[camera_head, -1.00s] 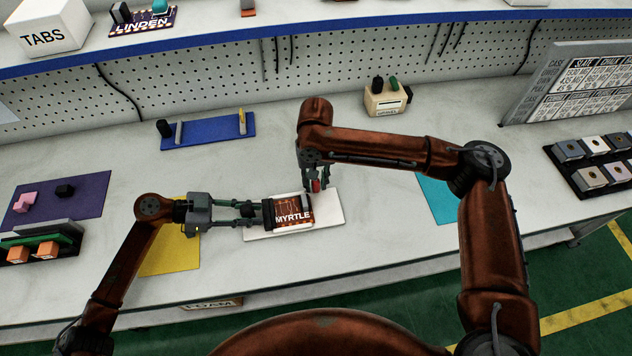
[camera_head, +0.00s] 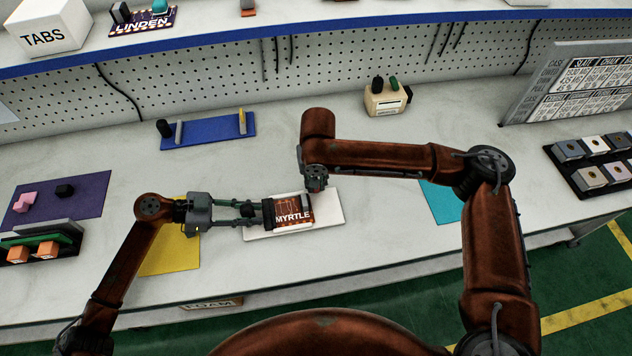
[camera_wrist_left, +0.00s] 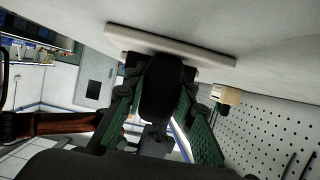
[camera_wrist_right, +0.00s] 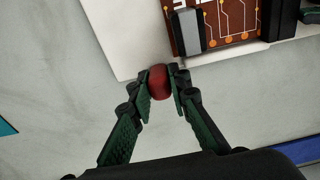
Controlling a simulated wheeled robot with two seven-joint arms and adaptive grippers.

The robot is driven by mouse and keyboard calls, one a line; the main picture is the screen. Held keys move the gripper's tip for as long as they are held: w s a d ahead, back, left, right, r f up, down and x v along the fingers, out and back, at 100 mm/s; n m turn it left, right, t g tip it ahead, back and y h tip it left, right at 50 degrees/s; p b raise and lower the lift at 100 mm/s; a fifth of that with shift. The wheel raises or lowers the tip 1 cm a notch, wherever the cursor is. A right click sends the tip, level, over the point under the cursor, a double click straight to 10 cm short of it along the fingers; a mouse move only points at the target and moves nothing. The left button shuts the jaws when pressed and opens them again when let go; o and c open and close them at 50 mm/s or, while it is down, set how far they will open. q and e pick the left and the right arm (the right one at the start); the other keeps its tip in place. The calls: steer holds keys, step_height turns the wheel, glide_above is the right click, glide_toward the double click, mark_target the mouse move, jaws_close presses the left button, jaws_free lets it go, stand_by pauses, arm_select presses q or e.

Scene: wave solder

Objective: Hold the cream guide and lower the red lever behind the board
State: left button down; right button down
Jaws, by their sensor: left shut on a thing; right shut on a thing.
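The brown board marked MYRTLE (camera_head: 296,211) lies on a pale plate (camera_head: 331,209) on the bench; it also shows in the right wrist view (camera_wrist_right: 238,25). My left gripper (camera_head: 262,213) is shut on a black block at the board's left end, which shows between its fingers in the left wrist view (camera_wrist_left: 166,90). I cannot make out a cream guide apart from the pale plate. My right gripper (camera_wrist_right: 159,90) is shut on a red rounded knob (camera_wrist_right: 160,78), beside the plate behind the board. In the head view my right wrist hides the knob. A grey piece (camera_wrist_right: 187,31) sits on the board's edge.
A yellow mat (camera_head: 172,258) lies under my left wrist and a turquoise mat (camera_head: 440,204) to the right. A blue tray (camera_head: 210,134) and a cream box (camera_head: 386,99) stand farther back. A black tray of blocks (camera_head: 598,165) is at the far right. The bench front centre is clear.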

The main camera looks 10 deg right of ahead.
steer(key=shift+s+f+t, duration=0.1)
steer(key=shift+s+t, duration=0.25)
steer(key=shift+t, duration=0.65)
steer(key=c, duration=2.1)
jaws_free()
steer(key=v, duration=1.2)
steer(key=shift+o, duration=0.4)
